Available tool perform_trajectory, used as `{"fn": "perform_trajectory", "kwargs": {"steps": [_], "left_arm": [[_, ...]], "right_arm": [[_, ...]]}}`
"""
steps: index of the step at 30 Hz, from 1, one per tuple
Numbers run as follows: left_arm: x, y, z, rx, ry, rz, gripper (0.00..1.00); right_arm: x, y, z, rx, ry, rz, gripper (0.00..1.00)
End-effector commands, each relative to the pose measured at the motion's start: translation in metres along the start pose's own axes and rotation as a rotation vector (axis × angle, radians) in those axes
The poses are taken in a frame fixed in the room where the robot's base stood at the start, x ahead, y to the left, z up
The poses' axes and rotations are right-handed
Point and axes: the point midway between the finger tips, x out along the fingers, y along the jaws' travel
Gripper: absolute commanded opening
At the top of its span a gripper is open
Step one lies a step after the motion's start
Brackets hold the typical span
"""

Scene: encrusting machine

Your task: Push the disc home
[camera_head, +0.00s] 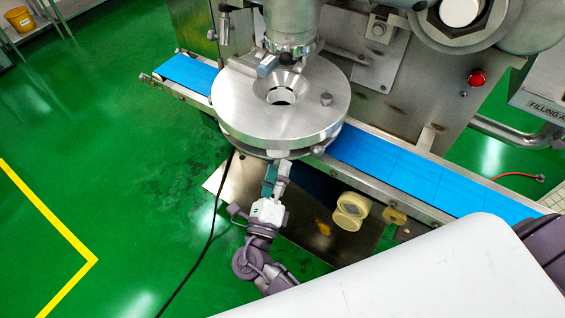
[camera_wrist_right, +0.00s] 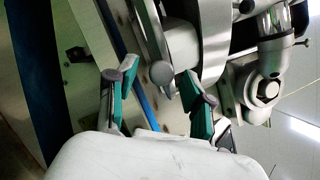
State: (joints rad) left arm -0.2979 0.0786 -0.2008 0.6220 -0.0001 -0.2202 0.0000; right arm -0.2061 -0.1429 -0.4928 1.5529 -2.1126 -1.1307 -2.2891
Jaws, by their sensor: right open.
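The disc (camera_head: 240,110) is a large round steel plate with a funnel-shaped hole in its middle. It sits over the conveyor, below the machine's head. My right gripper (camera_head: 279,166) is at the disc's near edge, with its fingers pointing at the rim; I cannot tell whether they touch it. In the right wrist view my right gripper (camera_wrist_right: 158,88) has its two teal-padded fingers wide apart. Rounded metal parts show beyond and between them, and nothing is clearly held. My left gripper is not in view.
The blue conveyor belt (camera_head: 400,170) runs under the disc from upper left to lower right. A red button (camera_head: 477,78) is on the machine's front. A cream knob (camera_head: 350,211) sits below the belt. A black cable (camera_head: 205,245) hangs to the floor. Green floor is clear at left.

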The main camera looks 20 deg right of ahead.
Motion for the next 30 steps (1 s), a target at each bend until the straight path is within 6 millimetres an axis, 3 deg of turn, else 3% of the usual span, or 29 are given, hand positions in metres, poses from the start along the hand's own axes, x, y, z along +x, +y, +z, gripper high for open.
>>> {"fn": "perform_trajectory", "kwargs": {"steps": [7, 15, 17, 26, 30], "left_arm": [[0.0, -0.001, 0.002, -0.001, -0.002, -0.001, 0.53], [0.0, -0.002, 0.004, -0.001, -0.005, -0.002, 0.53], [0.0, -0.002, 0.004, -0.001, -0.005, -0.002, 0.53], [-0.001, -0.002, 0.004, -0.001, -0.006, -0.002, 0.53], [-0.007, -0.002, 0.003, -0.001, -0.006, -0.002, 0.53]], "right_arm": [[0.0, 0.0, 0.0, 0.0, 0.0, 0.0, 0.52], [0.0, 0.0, 0.0, -0.001, 0.0, 0.0, 0.07], [0.0, 0.0, 0.0, -0.001, 0.0, 0.0, 0.0], [0.002, 0.0, -0.001, -0.002, -0.001, 0.0, 0.0], [0.019, -0.001, -0.007, -0.005, -0.003, -0.002, 0.0]]}}
